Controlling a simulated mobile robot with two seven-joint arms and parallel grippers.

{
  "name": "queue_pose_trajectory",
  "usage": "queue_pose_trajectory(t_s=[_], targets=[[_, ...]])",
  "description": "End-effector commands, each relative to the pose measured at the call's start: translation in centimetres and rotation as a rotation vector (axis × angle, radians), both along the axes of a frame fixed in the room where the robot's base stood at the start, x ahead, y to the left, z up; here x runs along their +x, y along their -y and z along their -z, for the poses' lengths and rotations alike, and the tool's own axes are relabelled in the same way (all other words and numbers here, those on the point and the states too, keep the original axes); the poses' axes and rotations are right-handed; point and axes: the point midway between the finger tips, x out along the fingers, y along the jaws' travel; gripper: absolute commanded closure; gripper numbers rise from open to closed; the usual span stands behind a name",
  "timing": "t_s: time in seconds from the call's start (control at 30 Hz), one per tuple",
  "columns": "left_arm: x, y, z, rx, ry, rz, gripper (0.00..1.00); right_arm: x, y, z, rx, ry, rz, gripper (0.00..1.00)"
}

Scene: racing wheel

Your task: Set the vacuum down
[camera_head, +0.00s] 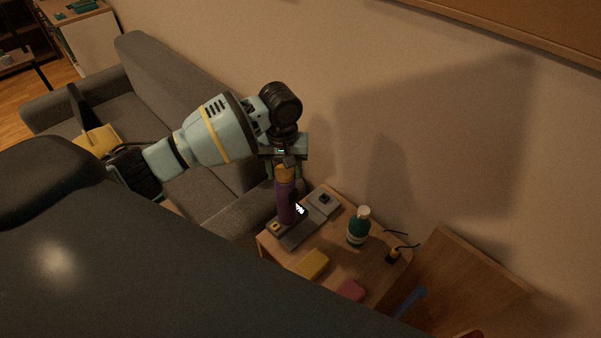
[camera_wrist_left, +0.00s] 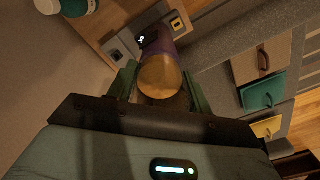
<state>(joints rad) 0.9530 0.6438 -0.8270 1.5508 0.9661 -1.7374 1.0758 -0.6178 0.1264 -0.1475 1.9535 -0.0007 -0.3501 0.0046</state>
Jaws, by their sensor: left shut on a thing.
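The vacuum (camera_head: 286,205) is a slim upright cylinder, purple with a golden-orange top and a small lit white display. My left gripper (camera_head: 284,171) is shut on its upper part from above. In the left wrist view the round golden top of the vacuum (camera_wrist_left: 160,76) lies between the green fingers of my left gripper (camera_wrist_left: 160,88). Its lower end is over or on a flat grey base (camera_head: 297,236) on the small wooden table (camera_head: 284,261); I cannot tell whether it touches. My right gripper is not in view.
On the table are a second grey pad (camera_head: 325,201), a green bottle with a white cap (camera_head: 358,227), a yellow block (camera_head: 314,263), a pink block (camera_head: 350,291) and a small black-and-yellow item (camera_head: 394,255). A grey sofa (camera_head: 170,75) stands left, the wall behind.

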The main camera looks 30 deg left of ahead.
Motion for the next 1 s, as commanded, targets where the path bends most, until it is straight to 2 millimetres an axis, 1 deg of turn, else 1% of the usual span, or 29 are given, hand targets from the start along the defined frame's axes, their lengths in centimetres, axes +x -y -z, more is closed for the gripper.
queue_pose_trajectory(t_s=[0.03, 0.1, 0.2, 0.43, 0.67, 1.0], targets=[[0.9, 0.6, 0.3, -0.002, -0.001, 0.001, 1.00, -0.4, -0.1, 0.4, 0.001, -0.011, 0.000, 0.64], [1.7, 1.2, 0.3, 0.000, -0.001, 0.001, 1.00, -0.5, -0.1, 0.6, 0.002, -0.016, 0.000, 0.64], [2.6, 1.6, 0.4, 0.000, -0.001, 0.001, 1.00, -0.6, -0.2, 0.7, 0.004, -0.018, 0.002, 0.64], [3.0, 1.8, 0.2, 0.000, 0.003, 0.000, 1.00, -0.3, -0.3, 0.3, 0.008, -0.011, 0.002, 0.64], [3.7, 2.4, 0.4, -0.001, 0.003, 0.001, 1.00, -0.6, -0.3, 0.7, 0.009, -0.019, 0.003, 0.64], [3.6, 2.3, 3.6, 0.001, 0.002, 0.000, 1.00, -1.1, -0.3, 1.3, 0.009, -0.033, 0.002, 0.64]])
